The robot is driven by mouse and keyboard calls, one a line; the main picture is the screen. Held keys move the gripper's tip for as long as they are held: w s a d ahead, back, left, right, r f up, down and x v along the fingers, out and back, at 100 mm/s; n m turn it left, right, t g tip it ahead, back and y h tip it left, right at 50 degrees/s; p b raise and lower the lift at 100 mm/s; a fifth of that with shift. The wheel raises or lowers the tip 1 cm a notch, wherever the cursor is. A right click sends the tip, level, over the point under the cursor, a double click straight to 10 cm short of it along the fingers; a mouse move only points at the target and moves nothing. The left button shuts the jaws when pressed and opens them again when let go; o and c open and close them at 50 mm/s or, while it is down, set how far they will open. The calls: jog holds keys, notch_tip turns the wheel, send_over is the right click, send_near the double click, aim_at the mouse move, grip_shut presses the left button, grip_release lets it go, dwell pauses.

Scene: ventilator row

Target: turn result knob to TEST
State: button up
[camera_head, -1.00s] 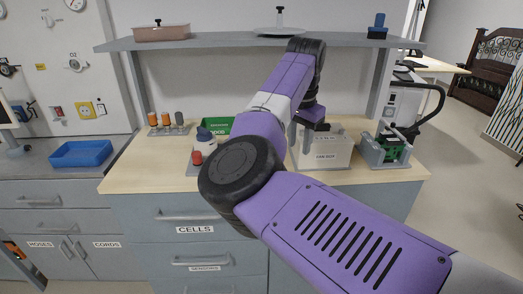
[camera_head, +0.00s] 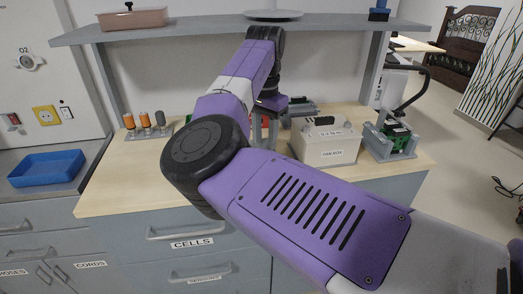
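I cannot make out a result knob or a TEST mark in this view. My gripper (camera_head: 271,104) points down over the middle of the bench, at the end of the purple arm. Its fingertips are mostly hidden, so I cannot tell whether it is open or shut or touching anything. A grey device (camera_head: 300,108) shows just right of it, partly covered. A white box (camera_head: 326,146) with a dark handle on top and labels stands to the right of my gripper. A green board in a grey stand (camera_head: 395,142) is at the bench's right end.
My arm hides the bench middle. Orange-capped and grey cylinders stand in a rack (camera_head: 147,132) at left. A shelf (camera_head: 200,32) runs above, bearing a pinkish pan (camera_head: 134,19). A blue tray (camera_head: 46,168) lies on the left counter. The bench's front left (camera_head: 120,185) is clear.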

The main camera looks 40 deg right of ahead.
jog(key=shift+f, duration=2.7)
grip_shut()
